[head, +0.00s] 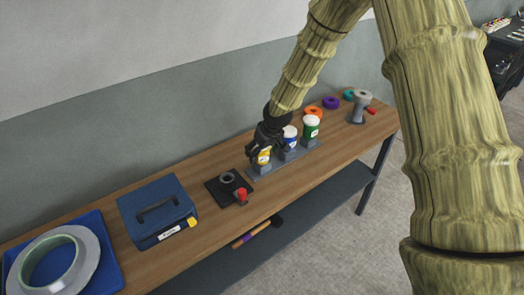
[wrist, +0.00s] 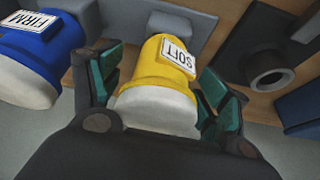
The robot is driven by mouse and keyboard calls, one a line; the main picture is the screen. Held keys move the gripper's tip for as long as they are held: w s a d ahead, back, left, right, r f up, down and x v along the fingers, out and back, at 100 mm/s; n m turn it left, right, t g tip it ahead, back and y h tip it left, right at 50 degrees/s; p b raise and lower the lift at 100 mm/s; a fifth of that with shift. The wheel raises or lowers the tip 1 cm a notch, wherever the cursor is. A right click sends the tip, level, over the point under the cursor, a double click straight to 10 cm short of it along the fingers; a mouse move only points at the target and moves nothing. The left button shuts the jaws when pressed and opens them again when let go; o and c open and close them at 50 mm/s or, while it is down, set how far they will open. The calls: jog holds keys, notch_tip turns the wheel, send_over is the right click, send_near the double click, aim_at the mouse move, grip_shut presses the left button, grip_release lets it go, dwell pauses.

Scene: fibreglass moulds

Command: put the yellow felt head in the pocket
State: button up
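The yellow felt head (head: 264,156) stands at the near left end of a grey rack on the bench. In the wrist view the yellow head (wrist: 165,70) has a white end and a label reading SOFT. My gripper (head: 262,150) is over it, with its green-padded fingers (wrist: 160,85) on both sides. A gap shows beside the left fingertip; contact at the wide white end is unclear. A black plate with a grey round socket (head: 227,178), perhaps the pocket, lies to the left. The socket (wrist: 270,78) appears empty in the wrist view.
A blue head (head: 290,138), labelled FIRM in the wrist view (wrist: 25,50), and a green head (head: 311,127) stand right beside the yellow one. A red knob (head: 241,194) rises from the black plate. A blue case (head: 157,210) stands further left.

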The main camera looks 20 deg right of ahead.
jog(key=shift+r, duration=0.2)
jog(key=b+v, duration=0.2)
jog(key=v, duration=1)
